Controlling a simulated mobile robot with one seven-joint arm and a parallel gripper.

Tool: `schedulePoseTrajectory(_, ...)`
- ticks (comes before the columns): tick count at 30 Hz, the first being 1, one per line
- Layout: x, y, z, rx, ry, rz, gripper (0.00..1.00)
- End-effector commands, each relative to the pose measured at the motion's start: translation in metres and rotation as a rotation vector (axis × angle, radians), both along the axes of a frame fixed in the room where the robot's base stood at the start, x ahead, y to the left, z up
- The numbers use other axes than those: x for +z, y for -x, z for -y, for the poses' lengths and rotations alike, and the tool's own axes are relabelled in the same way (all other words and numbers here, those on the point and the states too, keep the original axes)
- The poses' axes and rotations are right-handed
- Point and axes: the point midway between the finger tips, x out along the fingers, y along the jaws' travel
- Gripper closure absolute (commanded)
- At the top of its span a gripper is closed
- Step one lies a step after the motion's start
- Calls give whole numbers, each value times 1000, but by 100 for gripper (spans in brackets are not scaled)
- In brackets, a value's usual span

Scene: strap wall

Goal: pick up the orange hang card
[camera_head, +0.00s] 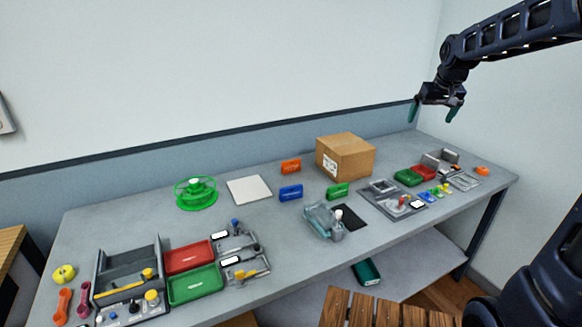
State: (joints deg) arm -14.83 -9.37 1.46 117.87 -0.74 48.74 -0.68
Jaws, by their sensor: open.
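The orange hang card (291,166) stands near the back of the grey table (130,215), left of the cardboard box. It looks like a small upright card with a pale mark on its face. A blue card (290,192) stands just in front of it, and a green card (338,190) stands to the right of the blue one. My gripper (432,112) is raised in the air at the upper right, well above the table and far from the orange card. Its fingers are apart with nothing between them.
The cardboard box (345,156) stands close on the orange card's right. A white square plate (249,189) and a green reel (196,193) lie to its left. A clear tool-like device (325,221) is in front. Red (189,256) and green (194,285) trays sit at the front left.

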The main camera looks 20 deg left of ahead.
Motion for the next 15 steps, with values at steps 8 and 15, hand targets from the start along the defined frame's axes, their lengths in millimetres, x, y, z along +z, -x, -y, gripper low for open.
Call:
schedulePoseTrajectory(8,-19,-73,-76,93,2,-4,0)
schedulePoseTrajectory(15,-47,-125,-148,168,2,-5,0)
